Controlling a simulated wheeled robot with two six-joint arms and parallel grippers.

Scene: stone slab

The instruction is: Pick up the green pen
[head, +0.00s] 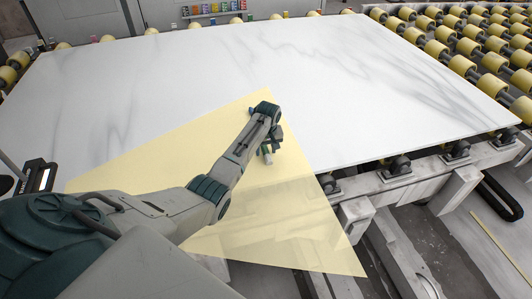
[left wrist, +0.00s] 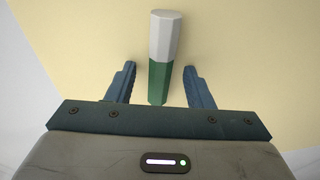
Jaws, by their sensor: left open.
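The green pen (left wrist: 159,72) shows in the left wrist view as a thick faceted stick, green at the near end and white at the far end. In the head view only a small part of the pen (head: 268,159) shows below the gripper, on the pale yellow sheet (head: 290,215). My left gripper (head: 272,145) is open, its two blue fingers on either side of the pen's green part, with gaps on both sides. Whether the fingers are level with it is unclear. My right gripper is not in view.
The yellow sheet lies partly over a large white marble slab (head: 230,65) and hangs past its front edge. Yellow rollers (head: 490,62) lie at the right and back. Several small coloured items (head: 215,8) stand behind. The slab's middle is clear.

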